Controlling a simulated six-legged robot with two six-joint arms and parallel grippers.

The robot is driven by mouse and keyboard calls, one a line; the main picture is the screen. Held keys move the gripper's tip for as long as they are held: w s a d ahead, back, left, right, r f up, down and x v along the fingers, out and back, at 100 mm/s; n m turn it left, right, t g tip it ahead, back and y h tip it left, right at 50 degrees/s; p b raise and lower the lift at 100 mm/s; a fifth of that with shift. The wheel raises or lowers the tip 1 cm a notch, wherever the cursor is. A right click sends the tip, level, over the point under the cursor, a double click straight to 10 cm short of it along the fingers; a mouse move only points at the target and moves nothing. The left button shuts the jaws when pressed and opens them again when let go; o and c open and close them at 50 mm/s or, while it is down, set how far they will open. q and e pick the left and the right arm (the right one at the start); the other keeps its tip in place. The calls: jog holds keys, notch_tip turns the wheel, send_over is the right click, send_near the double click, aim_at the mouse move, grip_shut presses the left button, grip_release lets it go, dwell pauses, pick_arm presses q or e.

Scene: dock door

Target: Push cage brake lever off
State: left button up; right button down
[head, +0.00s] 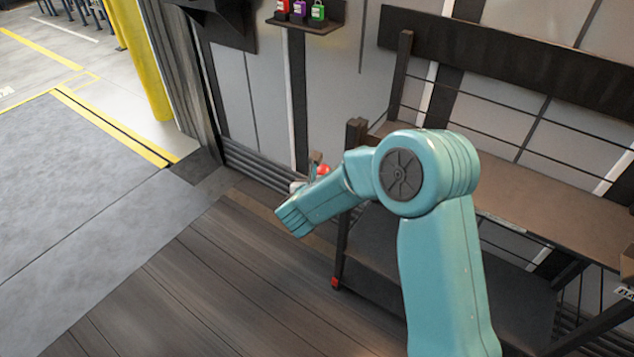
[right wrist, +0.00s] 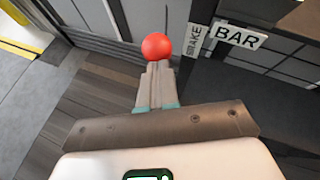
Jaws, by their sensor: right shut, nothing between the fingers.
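The brake lever's red ball knob (right wrist: 157,46) shows in the right wrist view just past my fingertips; whether they touch it I cannot tell. The knob also shows in the head view (head: 323,170), beside the dark corner post of the cage (head: 342,245). The rest of the lever is mostly hidden. My right gripper (right wrist: 156,70) is shut and empty, pointing at the knob. In the head view my teal right forearm hides most of it. My left gripper is not in view.
A shelf with colored padlocks (head: 308,24) hangs on the wall. A yellow post (head: 140,60) stands at the left. The floor at the lower left is clear.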

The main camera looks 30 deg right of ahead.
pick_arm(q)
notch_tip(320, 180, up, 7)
jog(key=p, duration=0.5)
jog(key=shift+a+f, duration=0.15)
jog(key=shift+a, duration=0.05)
pick_arm(e)
jog(key=w+d+r+g+y, duration=0.1)
jog(key=w+d+r+y, duration=0.1)
jog(key=d, duration=0.3)
jog(key=shift+w+d+r+m+y, duration=0.2)
jog(key=shift+d+r+m+y, duration=0.15)
jog(key=shift+r, duration=0.35)
jog(key=shift+a, duration=0.2)
